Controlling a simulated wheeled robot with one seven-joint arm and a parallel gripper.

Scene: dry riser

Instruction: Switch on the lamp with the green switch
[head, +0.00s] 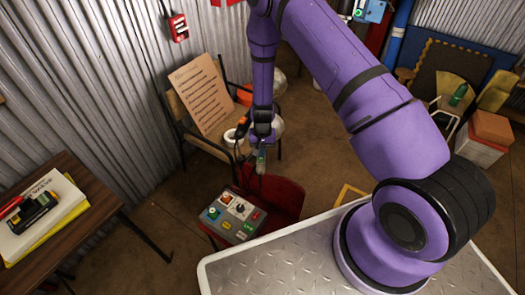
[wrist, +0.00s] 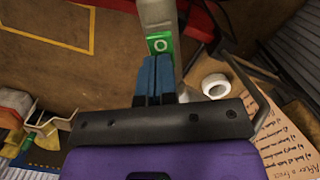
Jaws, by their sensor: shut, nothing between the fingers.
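A green switch (wrist: 160,44) with a white ring mark sits on a narrow grey upright piece (wrist: 158,12) in the wrist view. My gripper (wrist: 157,57) is shut and empty, its blue fingertips right at the lower edge of the switch. I cannot tell whether they touch it. In the head view my gripper (head: 259,158) hangs at the centre, and the switch cannot be made out there. A pale rounded thing (head: 278,126), possibly a lamp, is partly hidden behind my arm. I cannot tell whether any lamp is lit.
A grey panel with coloured buttons (head: 231,216) rests on a red chair (head: 275,198) below my gripper. A wooden chair bears a written board (head: 203,95) and a white tape roll (wrist: 215,86). A table (head: 105,200) stands left. Open floor lies between.

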